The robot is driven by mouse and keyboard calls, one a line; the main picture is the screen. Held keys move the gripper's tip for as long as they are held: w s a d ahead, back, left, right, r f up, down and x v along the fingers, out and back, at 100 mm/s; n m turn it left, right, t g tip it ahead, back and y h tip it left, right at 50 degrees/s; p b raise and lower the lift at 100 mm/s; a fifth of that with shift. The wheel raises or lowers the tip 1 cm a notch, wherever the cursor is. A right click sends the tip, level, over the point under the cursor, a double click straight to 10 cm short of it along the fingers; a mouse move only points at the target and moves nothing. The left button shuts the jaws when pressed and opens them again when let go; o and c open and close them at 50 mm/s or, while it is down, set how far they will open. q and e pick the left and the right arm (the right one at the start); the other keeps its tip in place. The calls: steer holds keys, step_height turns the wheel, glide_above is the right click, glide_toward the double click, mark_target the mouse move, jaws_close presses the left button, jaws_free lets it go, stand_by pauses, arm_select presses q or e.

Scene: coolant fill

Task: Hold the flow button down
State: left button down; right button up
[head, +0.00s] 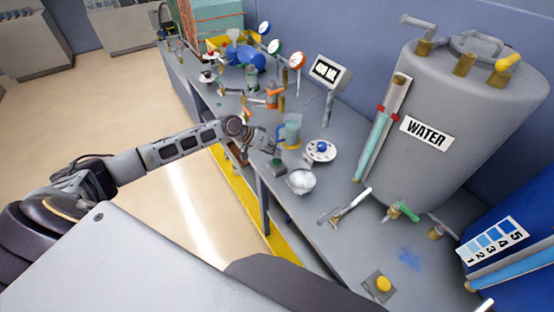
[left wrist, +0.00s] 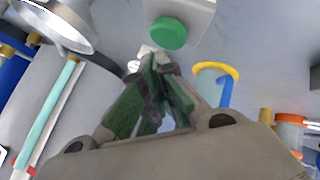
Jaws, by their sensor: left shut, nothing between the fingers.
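A round green button (left wrist: 170,33) on a grey box shows in the left wrist view, just beyond my fingertips. In the head view the box (head: 276,167) stands at the bench's front edge, partly behind my gripper. My left gripper (head: 274,146) is shut and empty, close over the bench beside the box. In the left wrist view its green-padded fingers (left wrist: 158,62) meet, with a gap of picture between the tips and the button. I cannot tell the height between them. A yellow button (head: 383,284) sits on a grey plate at the bench's near right. My right gripper is out of view.
A clear jug (head: 291,131) with a yellow rim stands just beyond my gripper. A silver bowl-like part (head: 301,181) and a white disc with a blue knob (head: 321,150) are to the right. A large WATER tank (head: 450,110) and a display (head: 326,71) stand behind.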

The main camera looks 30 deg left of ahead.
arm_select(q)
steer(key=shift+r, duration=0.1)
stand_by(0.3)
steer(key=shift+r+p, duration=2.25)
steer(key=shift+r, duration=0.2)
steer(key=shift+f, duration=0.1)
